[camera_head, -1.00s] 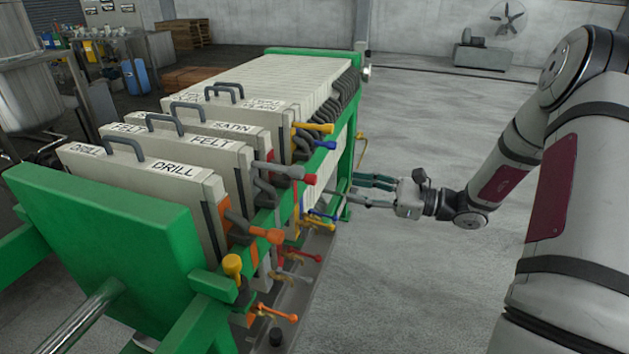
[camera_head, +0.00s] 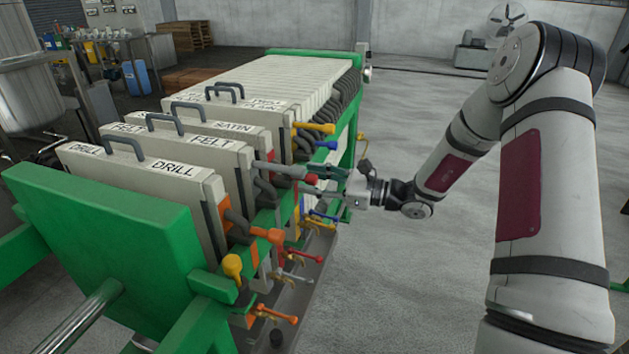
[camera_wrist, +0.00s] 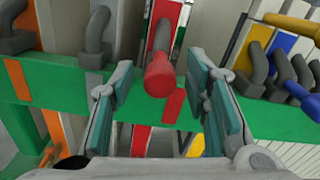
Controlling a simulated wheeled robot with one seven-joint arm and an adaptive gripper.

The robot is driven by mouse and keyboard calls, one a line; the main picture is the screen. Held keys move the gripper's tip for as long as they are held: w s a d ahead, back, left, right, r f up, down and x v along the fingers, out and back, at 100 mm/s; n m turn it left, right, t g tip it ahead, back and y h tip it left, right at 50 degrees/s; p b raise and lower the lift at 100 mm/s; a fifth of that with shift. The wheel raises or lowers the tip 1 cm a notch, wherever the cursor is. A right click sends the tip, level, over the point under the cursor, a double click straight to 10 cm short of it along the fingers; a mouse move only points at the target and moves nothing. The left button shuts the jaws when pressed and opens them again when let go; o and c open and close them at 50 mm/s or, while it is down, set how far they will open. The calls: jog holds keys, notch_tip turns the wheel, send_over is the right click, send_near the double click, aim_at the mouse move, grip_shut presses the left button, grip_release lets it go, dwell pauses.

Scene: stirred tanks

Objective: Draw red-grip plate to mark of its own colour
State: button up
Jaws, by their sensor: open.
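The red grip (camera_wrist: 160,76) is a rounded red knob on a grey handle that juts from a plate edge with a red band (camera_wrist: 176,20). It also shows as a small red tip in the head view (camera_head: 311,179). My gripper (camera_wrist: 160,92) is open, with one finger on each side of the red grip and visible gaps at both sides. In the head view my gripper (camera_head: 318,178) is at the rack's right side. A red mark (camera_wrist: 174,106) lies on the green rail (camera_wrist: 70,100), just right of the grip in the wrist view.
An orange grip (camera_head: 267,235) juts out nearer the camera. Yellow (camera_head: 318,127) and blue (camera_head: 327,145) grips are farther along. Small coloured valve handles (camera_head: 299,253) sit below the rail. Plates labelled FELT (camera_head: 212,141) and DRILL (camera_head: 172,168) stand close together. Floor at right is clear.

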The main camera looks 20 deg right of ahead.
grip_shut()
jog(key=w+d, duration=0.2)
jog(key=w, duration=0.1)
jog(key=shift+d+b, duration=0.1)
jog(key=shift+b, duration=0.3)
grip_release()
jog(key=shift+s+d, duration=0.1)
